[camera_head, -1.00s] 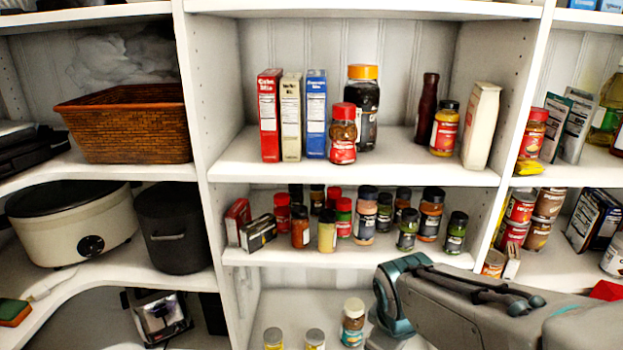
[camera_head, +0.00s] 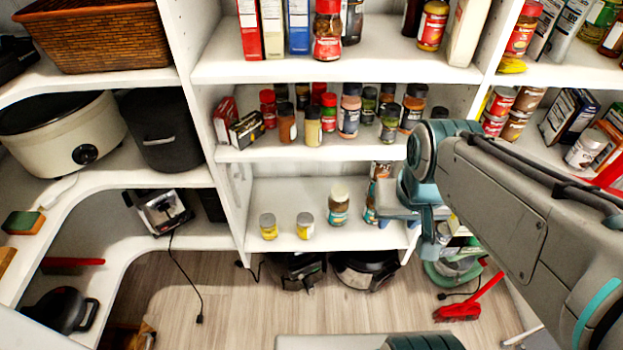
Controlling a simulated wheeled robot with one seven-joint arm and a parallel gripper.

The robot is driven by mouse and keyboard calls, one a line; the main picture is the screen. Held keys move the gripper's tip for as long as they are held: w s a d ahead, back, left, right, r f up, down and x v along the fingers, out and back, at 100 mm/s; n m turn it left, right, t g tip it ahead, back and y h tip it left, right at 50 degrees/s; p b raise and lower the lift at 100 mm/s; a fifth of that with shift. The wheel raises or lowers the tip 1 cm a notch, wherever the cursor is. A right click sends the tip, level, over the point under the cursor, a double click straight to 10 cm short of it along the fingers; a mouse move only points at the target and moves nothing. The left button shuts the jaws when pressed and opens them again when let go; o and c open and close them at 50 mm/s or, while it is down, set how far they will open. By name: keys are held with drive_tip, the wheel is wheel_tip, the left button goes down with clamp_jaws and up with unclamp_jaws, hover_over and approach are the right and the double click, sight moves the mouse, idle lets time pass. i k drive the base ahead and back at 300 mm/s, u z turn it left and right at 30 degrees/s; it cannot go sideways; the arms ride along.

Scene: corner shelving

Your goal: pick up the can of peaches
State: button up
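No label can be read as peaches. Two small pale-lidded containers with yellow labels, a left one (camera_head: 268,227) and a right one (camera_head: 305,226), stand upright on the lower middle shelf (camera_head: 285,196). Several cans (camera_head: 497,104) are stacked on the right shelf, and a pale can (camera_head: 586,149) stands farther right. My arm reaches in from the right, and my gripper (camera_head: 400,207) is at the right end of the lower middle shelf, to the right of the yellow-labelled containers. Its fingers are not clear, and it partly hides jars behind it.
A shelf of spice jars (camera_head: 348,112) lies above. Dark appliances (camera_head: 366,268) and a red brush (camera_head: 458,312) are on the floor below. The lower shelf's left end is clear.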

sight(305, 221)
drive_tip(key=z, duration=1.4)
drive_tip(key=k, duration=0.8)
drive_tip(key=u, duration=1.4)
drive_tip(key=i, duration=1)
